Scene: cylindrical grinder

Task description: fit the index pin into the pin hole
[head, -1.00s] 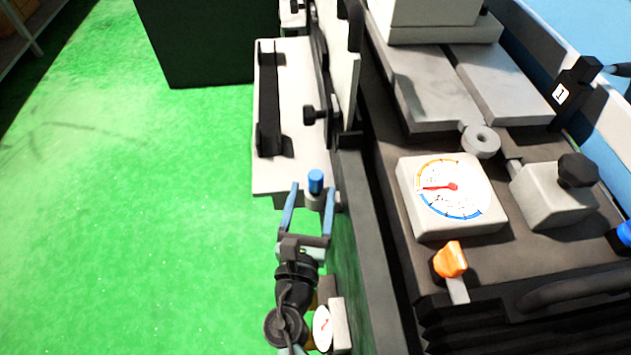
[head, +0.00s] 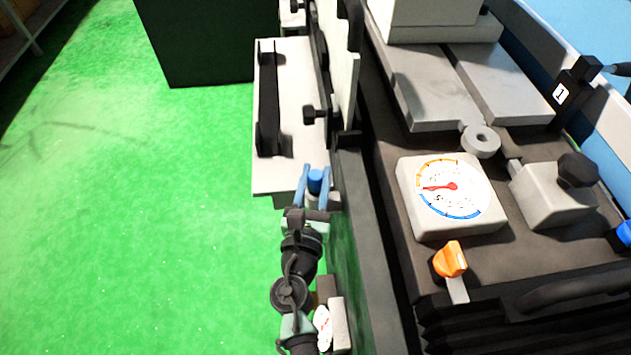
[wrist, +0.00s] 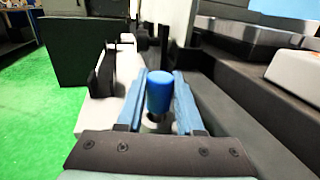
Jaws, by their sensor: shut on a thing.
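The index pin (head: 315,180) shows as a blue cylindrical head standing upright at the near end of the white shelf on the machine's side. It also shows in the wrist view (wrist: 159,92). My gripper (head: 315,176) has its two blue fingers shut on the pin's head, one on each side; the wrist view shows them too (wrist: 160,88). The pin's lower part is mostly hidden by the fingers, over a light round seat. I cannot make out the pin hole for certain; a grey ring with a dark hole (head: 481,140) sits on the machine top.
The white shelf (head: 290,175) carries a black bracket (head: 268,110). A dark machine wall stands close right of my gripper. On the machine top are a dial gauge (head: 450,190), an orange knob (head: 450,260) and a grey block (head: 552,195). Green floor at left is clear.

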